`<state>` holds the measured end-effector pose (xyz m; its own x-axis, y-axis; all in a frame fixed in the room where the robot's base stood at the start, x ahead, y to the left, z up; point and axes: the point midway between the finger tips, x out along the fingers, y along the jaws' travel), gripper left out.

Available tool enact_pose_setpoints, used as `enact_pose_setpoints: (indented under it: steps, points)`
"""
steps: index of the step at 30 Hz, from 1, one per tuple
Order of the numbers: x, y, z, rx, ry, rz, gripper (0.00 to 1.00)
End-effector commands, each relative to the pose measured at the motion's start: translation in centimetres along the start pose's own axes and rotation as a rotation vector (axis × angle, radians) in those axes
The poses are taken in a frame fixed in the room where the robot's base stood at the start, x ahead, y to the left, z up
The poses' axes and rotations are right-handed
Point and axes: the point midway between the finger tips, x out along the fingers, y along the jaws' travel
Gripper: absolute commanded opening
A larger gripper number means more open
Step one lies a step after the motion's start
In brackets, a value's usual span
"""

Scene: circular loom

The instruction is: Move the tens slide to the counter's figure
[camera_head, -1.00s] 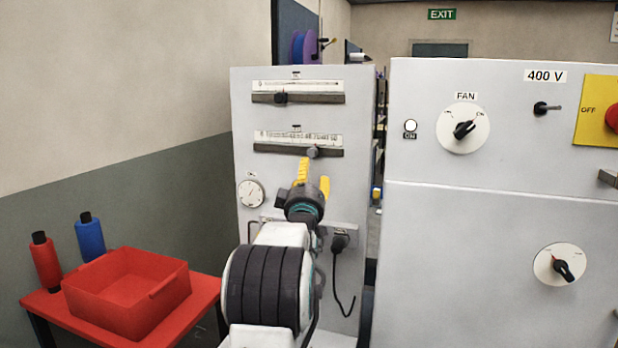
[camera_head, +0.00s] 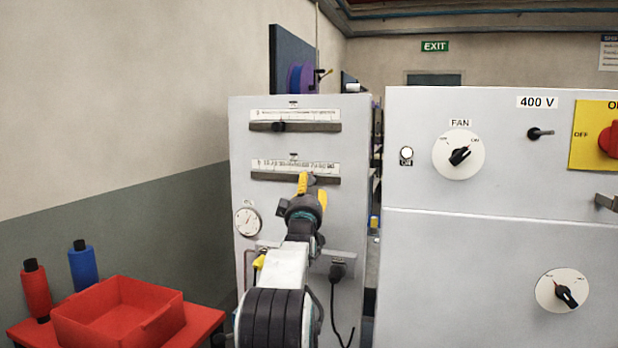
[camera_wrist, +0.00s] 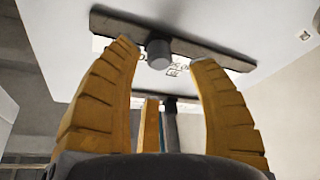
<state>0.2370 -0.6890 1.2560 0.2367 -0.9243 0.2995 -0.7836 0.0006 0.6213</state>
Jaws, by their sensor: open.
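Two slides sit one above the other on the grey cabinet front. The lower slide bar (camera_head: 270,176) has a scale with small figures that seem to run in tens, and its grey knob (camera_head: 312,179) is right of the bar's middle. The upper slide's dark knob (camera_head: 279,127) is left of its bar's middle. My gripper (camera_head: 312,188) is open at the lower knob. In the wrist view the grey knob (camera_wrist: 158,53) stands between the spread yellow fingertips of my gripper (camera_wrist: 165,56), with visible gaps. I cannot make out a counter's figure.
A round white dial (camera_head: 247,222) is below the slides at left. A black plug and cable (camera_head: 337,271) hang below my gripper. The white fan cabinet (camera_head: 420,250) stands to the right. A red bin (camera_head: 118,318) and two bottles are on the red table at lower left.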

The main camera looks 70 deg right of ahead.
Motion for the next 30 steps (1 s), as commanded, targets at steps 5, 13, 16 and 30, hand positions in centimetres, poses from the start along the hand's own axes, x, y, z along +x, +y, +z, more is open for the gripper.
enact_pose_setpoints:
  steps: [5, 13, 16, 30]
  points:
    - [2.1, 0.2, -0.3, 0.0, -0.001, -0.001, 0.53]
    - [4.0, 0.1, -0.1, 0.0, 0.0, -0.001, 0.53]
    - [4.5, 0.0, -0.1, 0.0, 0.0, 0.0, 0.53]
    - [5.0, -0.1, 0.0, 0.0, 0.0, -0.001, 0.53]
